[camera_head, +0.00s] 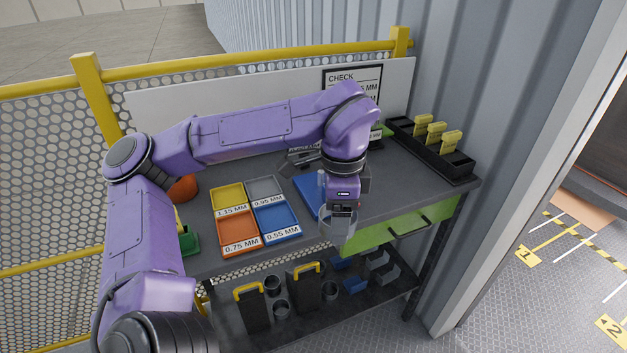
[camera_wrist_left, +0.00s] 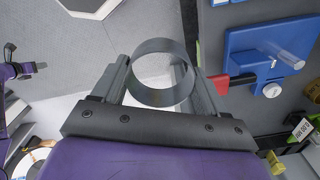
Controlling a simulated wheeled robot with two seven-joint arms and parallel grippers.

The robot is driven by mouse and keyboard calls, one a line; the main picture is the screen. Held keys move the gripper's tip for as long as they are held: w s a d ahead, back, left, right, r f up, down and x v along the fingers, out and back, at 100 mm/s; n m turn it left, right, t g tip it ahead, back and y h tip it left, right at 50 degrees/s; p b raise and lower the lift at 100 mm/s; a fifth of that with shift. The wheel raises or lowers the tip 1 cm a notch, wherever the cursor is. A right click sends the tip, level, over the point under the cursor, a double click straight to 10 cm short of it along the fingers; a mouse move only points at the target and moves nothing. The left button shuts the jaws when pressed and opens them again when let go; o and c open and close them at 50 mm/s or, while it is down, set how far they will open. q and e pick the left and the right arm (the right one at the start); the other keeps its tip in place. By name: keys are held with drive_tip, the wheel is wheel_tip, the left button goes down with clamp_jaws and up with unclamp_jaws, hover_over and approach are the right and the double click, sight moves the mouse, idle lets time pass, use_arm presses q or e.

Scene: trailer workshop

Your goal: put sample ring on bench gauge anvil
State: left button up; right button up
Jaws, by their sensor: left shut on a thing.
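The grey sample ring (camera_wrist_left: 160,97) is between the fingers of my left gripper (camera_wrist_left: 163,85), which is shut on it. In the head view my left gripper (camera_head: 341,208) holds the ring (camera_head: 338,226) just off the front edge of the bench. A blue bench gauge (camera_wrist_left: 242,62) with a pale round rod, likely the anvil (camera_wrist_left: 285,56), shows right of the ring in the wrist view, apart from it. In the head view the gauge's blue part (camera_head: 309,190) is largely hidden by my left arm. A small purple arm end, probably my right gripper (camera_wrist_left: 38,66), is at the wrist view's left edge, its jaws unclear.
Labelled trays in yellow, grey, orange (camera_head: 238,231) and blue stand left of the gripper. A black rack (camera_head: 440,150) with yellow tags is at the back right. A green drawer (camera_head: 400,226) is under the bench top. The lower shelf (camera_head: 385,300) holds bins and cups.

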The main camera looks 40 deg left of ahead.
use_arm(q)
drive_tip(key=w+d+f+m, duration=0.1)
drive_tip(key=d+f, duration=0.3)
drive_tip(key=f, duration=0.5)
drive_tip(key=w+d+f, duration=0.4)
drive_tip(key=f, duration=0.5)
drive_tip(key=shift+d+f+m, duration=0.3)
drive_tip(key=shift+m, duration=0.1)
